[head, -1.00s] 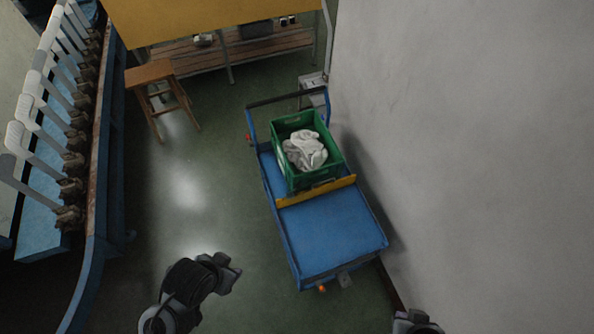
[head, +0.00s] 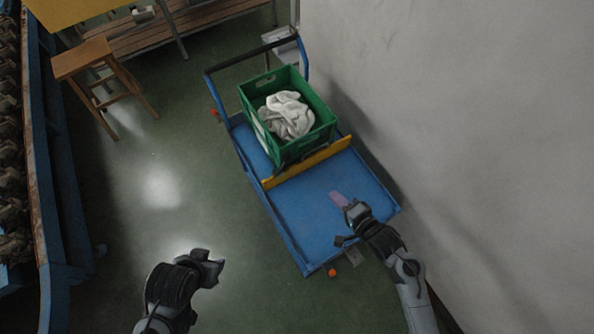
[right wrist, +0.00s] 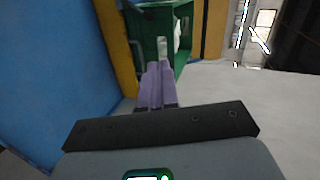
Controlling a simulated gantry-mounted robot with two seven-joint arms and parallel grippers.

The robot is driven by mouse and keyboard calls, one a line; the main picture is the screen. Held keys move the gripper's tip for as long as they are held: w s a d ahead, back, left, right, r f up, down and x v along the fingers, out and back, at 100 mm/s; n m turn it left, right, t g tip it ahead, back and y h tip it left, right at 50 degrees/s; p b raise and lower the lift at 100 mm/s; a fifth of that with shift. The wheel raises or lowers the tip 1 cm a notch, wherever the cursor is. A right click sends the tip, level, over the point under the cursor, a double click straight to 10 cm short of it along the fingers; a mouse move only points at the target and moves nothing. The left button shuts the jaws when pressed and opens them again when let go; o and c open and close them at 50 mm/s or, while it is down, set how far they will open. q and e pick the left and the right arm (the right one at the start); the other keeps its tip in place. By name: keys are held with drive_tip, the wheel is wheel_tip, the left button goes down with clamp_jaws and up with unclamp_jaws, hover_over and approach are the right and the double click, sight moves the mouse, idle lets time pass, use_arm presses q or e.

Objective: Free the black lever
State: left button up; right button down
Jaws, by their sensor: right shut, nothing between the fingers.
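I cannot make out the black lever in either view. The blue cart (head: 316,222) stands beside the wall, and a small grey part (head: 354,257) and an orange one (head: 332,272) show at its near end. My right gripper (head: 336,196) is over the cart's bare near deck. In the right wrist view its purple fingers (right wrist: 157,70) are shut together with nothing between them, pointing toward the green crate (right wrist: 152,22). My left gripper (head: 214,268) is low over the floor left of the cart. Its fingers are too dark to read.
The green crate (head: 323,128) with white and grey socks (head: 287,115) stands on the cart's far half, behind a yellow board (head: 308,162). A wooden stool (head: 84,58) is at upper left, a blue machine frame (head: 60,190) at left. Floor between is clear.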

sight(283, 164)
drive_tip(key=w+f+m+t+y+b, duration=0.1)
drive_tip(key=w+f+m+y+b, duration=0.1)
drive_tip(key=w+f+b, duration=0.4)
drive_tip(key=w+a+f+m+t+y+b, duration=0.1)
drive_tip(key=w+f+m+y+b, duration=0.2)
drive_tip(key=f+b, duration=0.9)
drive_tip(key=w+y+b, duration=0.1)
drive_tip(key=w+b, duration=0.2)
drive_tip(key=b, duration=0.4)
drive_tip(key=shift+w+y, duration=0.25)
drive_tip(key=shift+y, duration=0.05)
drive_tip(key=shift+a+r, duration=0.1)
drive_tip(key=shift+a, duration=0.05)
drive_tip(key=b+x, duration=0.1)
drive_tip(key=x, duration=0.3)
drive_tip(key=b+x, duration=0.2)
drive_tip(key=x, duration=0.1)
drive_tip(key=r+b+x, duration=0.1)
drive_tip(key=x, duration=0.3)
drive_tip(key=shift+s+a, duration=0.2)
drive_tip(key=shift+a, duration=0.3)
drive_tip(key=shift+s+a+r, duration=0.1)
drive_tip(key=shift+a+r, duration=0.2)
drive_tip(key=shift+a, duration=0.3)
drive_tip(key=shift+a+r, duration=0.15)
drive_tip(key=shift+r, duration=0.05)
